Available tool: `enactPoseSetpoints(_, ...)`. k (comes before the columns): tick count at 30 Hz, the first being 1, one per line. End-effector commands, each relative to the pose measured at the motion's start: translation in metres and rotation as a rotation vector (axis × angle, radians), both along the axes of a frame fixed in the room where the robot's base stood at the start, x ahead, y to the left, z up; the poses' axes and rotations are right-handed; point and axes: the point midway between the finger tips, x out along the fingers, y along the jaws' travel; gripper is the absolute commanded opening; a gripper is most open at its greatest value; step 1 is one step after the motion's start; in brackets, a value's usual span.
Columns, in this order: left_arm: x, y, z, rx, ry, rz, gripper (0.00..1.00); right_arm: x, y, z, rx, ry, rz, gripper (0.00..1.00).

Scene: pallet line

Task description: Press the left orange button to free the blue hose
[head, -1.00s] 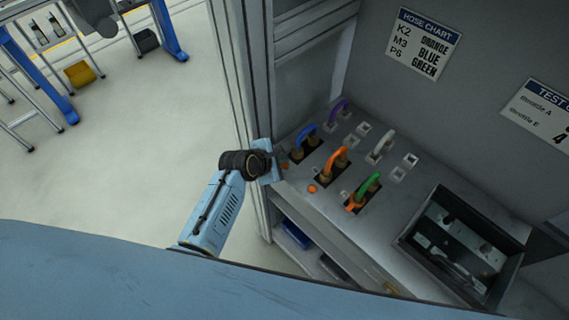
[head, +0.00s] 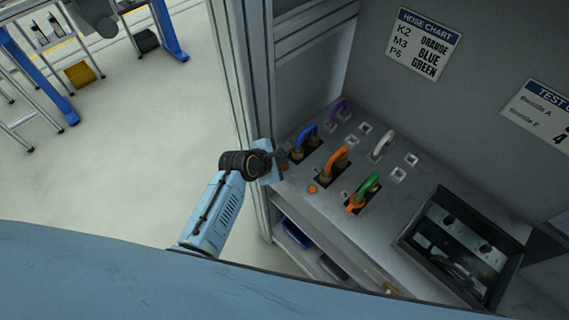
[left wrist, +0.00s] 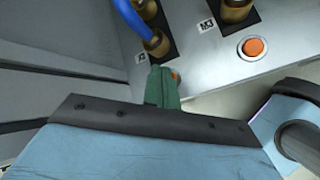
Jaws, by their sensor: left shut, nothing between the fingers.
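The blue hose (head: 306,133) is a loop plugged into brass fittings at the left of the sloped grey panel (head: 330,215). It also shows in the left wrist view (left wrist: 133,20). The left orange button (left wrist: 176,76) is mostly hidden behind my fingers in the left wrist view, with only an orange sliver showing. My left gripper (head: 283,153) is shut and empty, its tips just beside this button, below the blue hose. I cannot tell whether they touch it. The middle orange button (head: 312,189) is clear, near the M3 label (left wrist: 208,26). My right gripper is out of view.
An orange hose (head: 337,159) and a green hose (head: 369,185) stand to the right, with purple (head: 340,108) and white (head: 384,143) hoses behind. An open dark tray (head: 408,243) is at right. A frame post (head: 258,80) rises close to my left gripper.

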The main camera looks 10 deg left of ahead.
Motion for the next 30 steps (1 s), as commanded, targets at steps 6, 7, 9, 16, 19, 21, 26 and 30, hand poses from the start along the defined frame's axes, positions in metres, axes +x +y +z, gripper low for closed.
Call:
enactPoseSetpoints(6,0.0000,0.0000,0.0000,0.000,0.000,0.000,0.00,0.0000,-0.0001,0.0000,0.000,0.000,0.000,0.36)
enactPoseSetpoints(7,0.0000,0.0000,0.0000,0.000,0.000,0.000,0.00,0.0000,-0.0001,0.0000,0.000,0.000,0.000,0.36)
enactPoseSetpoints(9,0.0000,0.0001,-0.0001,0.000,0.000,0.000,0.00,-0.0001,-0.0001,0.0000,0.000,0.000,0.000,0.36)
enactPoseSetpoints(16,0.0000,0.0001,-0.0001,0.000,0.000,0.000,0.00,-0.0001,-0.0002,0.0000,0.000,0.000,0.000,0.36)
enactPoseSetpoints(19,0.0000,0.0001,-0.0005,0.000,0.000,0.000,0.00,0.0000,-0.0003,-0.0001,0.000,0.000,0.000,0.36)
enactPoseSetpoints(21,0.0000,0.0000,-0.0019,0.000,0.000,0.000,0.00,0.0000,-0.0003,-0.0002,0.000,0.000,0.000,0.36)
enactPoseSetpoints(26,0.0000,0.0001,-0.0074,0.000,0.001,-0.001,0.00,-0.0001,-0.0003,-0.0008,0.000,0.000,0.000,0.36)
enactPoseSetpoints(30,0.0001,0.0001,-0.0087,0.000,0.000,0.000,0.00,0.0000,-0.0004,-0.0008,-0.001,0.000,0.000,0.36)
